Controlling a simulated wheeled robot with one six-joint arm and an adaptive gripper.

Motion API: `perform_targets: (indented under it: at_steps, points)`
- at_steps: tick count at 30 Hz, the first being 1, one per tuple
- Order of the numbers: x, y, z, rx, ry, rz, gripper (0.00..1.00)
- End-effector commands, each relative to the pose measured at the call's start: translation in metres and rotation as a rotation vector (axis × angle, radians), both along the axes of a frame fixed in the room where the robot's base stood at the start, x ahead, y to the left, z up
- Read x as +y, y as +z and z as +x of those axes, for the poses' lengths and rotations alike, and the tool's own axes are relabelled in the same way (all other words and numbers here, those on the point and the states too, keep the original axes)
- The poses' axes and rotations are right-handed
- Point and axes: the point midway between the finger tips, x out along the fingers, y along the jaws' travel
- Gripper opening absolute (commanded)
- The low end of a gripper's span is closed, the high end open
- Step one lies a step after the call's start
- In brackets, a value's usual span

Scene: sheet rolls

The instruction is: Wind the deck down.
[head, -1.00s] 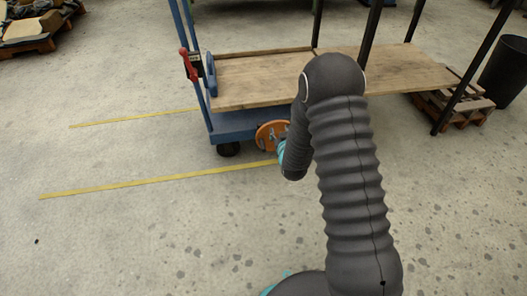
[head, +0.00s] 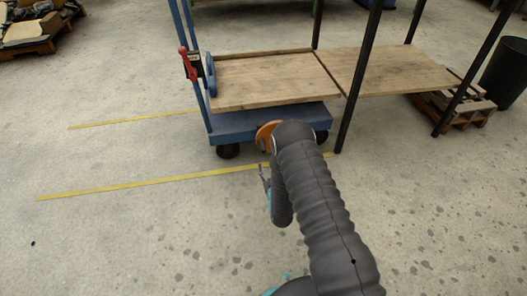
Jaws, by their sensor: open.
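The deck (head: 270,82) is a wooden board on a blue wheeled cart (head: 228,127). Its right end meets a wooden table top, with a thin dark line between them, and the two look close to level. An orange handwheel (head: 264,131) sits on the near side of the cart below the deck, and my arm hides much of it. My gripper (head: 263,178) is open, below and in front of the handwheel and apart from it. My forearm hides part of the gripper.
A red-handled lever (head: 184,62) is on the cart's upright. The wooden table (head: 390,72) on black legs stands at right, one leg close to the cart. A pallet (head: 465,110) and dark bin (head: 503,75) are further right. Floor with yellow lines is clear at left.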

Motion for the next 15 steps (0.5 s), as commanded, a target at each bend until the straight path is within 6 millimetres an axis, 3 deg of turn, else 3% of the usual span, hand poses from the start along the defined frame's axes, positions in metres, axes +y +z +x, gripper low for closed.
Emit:
perform_targets:
  at_steps: [9, 15]
  points:
    - [0.016, -0.001, 0.057, -0.001, -0.001, 0.000, 0.47]
    - [0.024, -0.001, 0.084, 0.000, 0.000, 0.000, 0.47]
